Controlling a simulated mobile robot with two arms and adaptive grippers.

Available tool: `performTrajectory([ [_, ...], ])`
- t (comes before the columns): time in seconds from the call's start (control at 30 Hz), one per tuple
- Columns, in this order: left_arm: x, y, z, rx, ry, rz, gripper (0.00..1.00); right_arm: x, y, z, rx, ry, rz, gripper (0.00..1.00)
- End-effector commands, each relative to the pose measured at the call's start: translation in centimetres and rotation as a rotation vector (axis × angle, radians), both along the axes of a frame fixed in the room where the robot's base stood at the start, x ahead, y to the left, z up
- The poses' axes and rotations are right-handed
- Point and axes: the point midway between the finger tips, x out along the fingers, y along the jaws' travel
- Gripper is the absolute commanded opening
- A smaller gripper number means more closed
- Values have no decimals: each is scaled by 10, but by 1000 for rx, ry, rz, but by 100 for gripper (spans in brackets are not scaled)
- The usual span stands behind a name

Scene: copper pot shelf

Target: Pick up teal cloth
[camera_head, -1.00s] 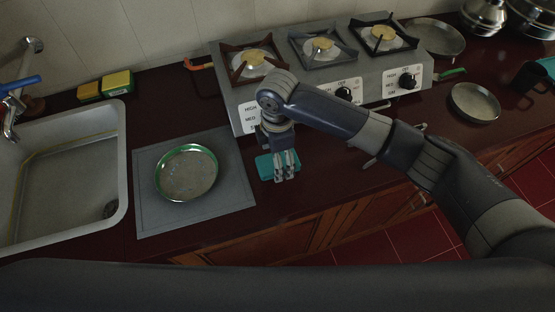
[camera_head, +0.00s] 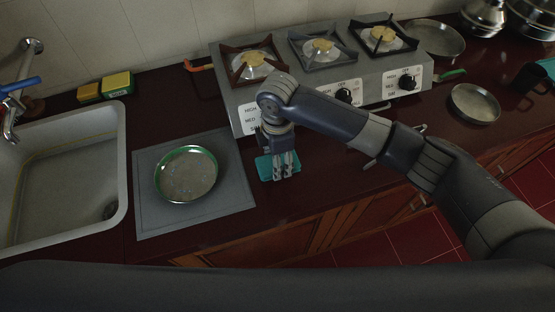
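The teal cloth (camera_head: 265,168) lies on the dark red counter just in front of the stove, beside the grey mat. My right gripper (camera_head: 284,178) points down at the cloth, with its fingers over the cloth's right part. The fingers look close together, but I cannot tell whether they are open, shut or gripping the cloth. The gripper and arm hide part of the cloth. My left gripper is not in view; a dark arm link of mine crosses the bottom of the picture.
A green-rimmed plate (camera_head: 187,173) sits on the grey mat (camera_head: 155,219) left of the cloth. A three-burner stove (camera_head: 328,75) stands right behind. The sink (camera_head: 116,150) is at left. Two sponges (camera_head: 117,83) lie behind it. Metal pans (camera_head: 475,103) stand at right.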

Motion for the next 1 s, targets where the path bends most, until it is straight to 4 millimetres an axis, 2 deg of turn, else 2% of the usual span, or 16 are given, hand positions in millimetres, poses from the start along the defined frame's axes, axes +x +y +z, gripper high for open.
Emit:
performTrajectory([
  [0.23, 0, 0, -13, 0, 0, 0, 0, 1, 1, 32, 4, -5, 3, 30],
  [0.7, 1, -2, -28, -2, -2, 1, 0, -109, -13, 39, 3, -1, 6, 30],
  [0.9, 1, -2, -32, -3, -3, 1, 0, -142, -17, 43, 3, -1, 4, 30],
  [1.0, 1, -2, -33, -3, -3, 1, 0, -152, -19, 44, 1, -1, 2, 30],
])
